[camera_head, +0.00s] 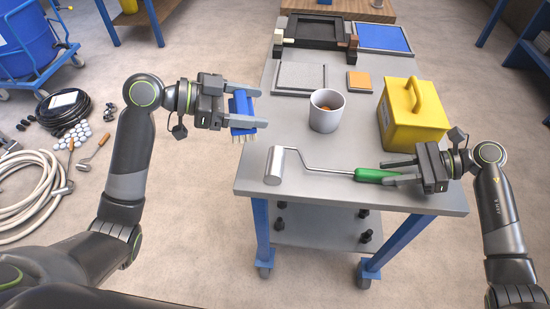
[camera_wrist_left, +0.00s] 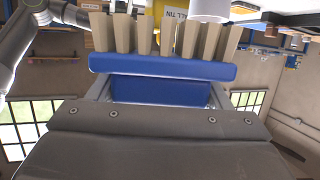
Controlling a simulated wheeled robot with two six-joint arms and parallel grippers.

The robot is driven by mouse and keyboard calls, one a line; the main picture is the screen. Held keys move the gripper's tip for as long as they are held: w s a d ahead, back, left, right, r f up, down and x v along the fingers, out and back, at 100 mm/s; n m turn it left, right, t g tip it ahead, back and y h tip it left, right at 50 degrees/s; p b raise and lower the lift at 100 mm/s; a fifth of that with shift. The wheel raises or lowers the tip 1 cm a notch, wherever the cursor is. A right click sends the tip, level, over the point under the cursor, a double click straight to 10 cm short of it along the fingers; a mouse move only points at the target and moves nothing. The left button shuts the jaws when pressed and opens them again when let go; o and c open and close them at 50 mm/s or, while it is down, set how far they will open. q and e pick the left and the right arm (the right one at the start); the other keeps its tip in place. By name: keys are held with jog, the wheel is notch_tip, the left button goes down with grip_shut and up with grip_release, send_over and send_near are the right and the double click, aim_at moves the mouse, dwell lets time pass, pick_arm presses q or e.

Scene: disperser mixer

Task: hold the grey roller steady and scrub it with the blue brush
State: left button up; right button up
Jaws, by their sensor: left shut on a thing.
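The grey roller (camera_head: 274,166) lies at the table's front left corner, joined by a bent metal rod to a green handle (camera_head: 372,176). My right gripper (camera_head: 391,173) is open, its fingers either side of the handle's right end. My left gripper (camera_head: 238,105) is shut on the blue brush (camera_head: 242,112) and holds it beside the table's left edge, above and left of the roller. The bristles point down in the head view. The left wrist view shows the brush's blue body (camera_wrist_left: 160,66) between the fingers, with a row of pale bristles (camera_wrist_left: 165,35).
A white cup (camera_head: 327,112) stands behind the roller's rod. A yellow tin (camera_head: 412,118) with a handle stands behind my right gripper. An orange square (camera_head: 359,82), a grey framed panel (camera_head: 300,78) and a black tray (camera_head: 315,32) lie farther back on the table (camera_head: 263,197).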

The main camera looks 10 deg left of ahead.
jog(key=o, duration=0.6)
jog(key=shift+c, duration=0.2)
jog(key=v, duration=1.2)
jog(key=shift+d, duration=0.1)
